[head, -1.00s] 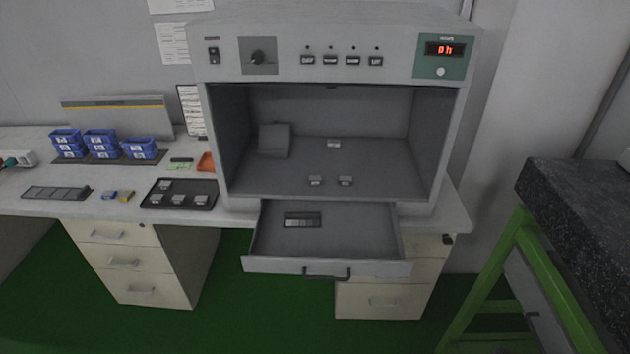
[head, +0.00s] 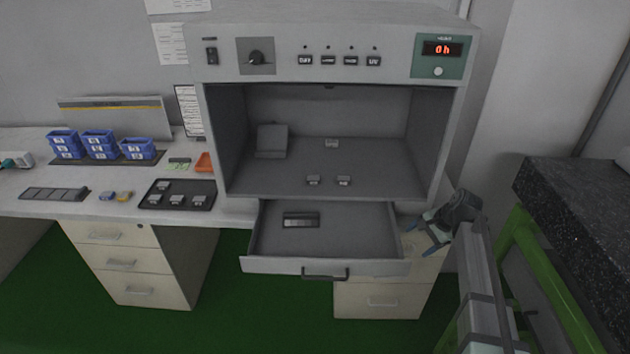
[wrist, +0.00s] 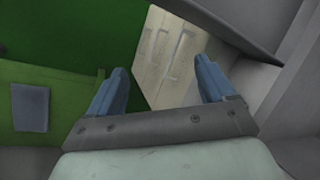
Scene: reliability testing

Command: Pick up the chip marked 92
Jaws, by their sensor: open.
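Several small grey chips are in view, and I cannot read a 92 on any of them. In the head view, one chip (head: 331,143) lies at the back of the chamber floor. Two more, a left chip (head: 314,180) and a right chip (head: 344,181), lie near its front. Several chips, one of them here (head: 177,200), sit on the black tray (head: 205,187) on the desk. My gripper (head: 432,240) is right of the open drawer, away from the chips. In the wrist view my gripper (wrist: 165,85) has its blue fingers apart with nothing between them.
The chamber (head: 330,95) is open at the front. Its drawer (head: 360,262) is pulled out and holds a dark block (head: 301,219). Blue bins (head: 97,142) and an orange bin (head: 204,162) stand on the left desk. A dark-topped green bench (head: 585,220) is on the right.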

